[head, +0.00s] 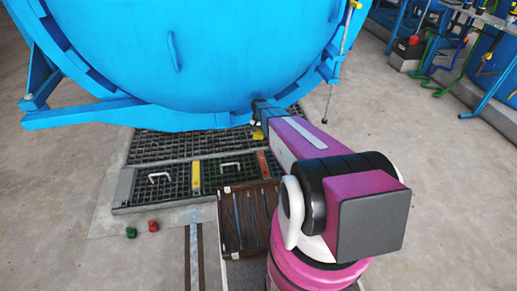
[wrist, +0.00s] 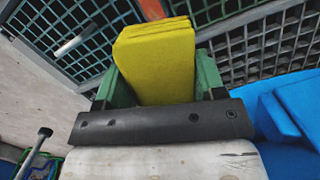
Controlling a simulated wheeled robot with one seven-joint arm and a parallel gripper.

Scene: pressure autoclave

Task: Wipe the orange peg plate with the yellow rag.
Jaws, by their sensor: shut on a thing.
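The yellow rag (wrist: 155,62) is a folded block held between the green fingers of my gripper (wrist: 156,76) in the wrist view. In the head view only a small yellow bit of the rag (head: 258,134) shows below the end of my arm, near the base of the blue vessel. The orange plate (head: 262,163) is a narrow strip on the floor grating, below the rag in the picture. Part of an orange strip (wrist: 152,9) also shows beyond the rag's top edge in the wrist view. I cannot tell whether the rag touches it.
The big blue vessel (head: 220,60) stands just behind my gripper. The dark grating (head: 215,178) carries white handles and a yellow strip (head: 195,177). A dark wooden crate (head: 250,205) is beside my arm. Small red (head: 153,226) and green (head: 131,232) pieces lie on open floor at left.

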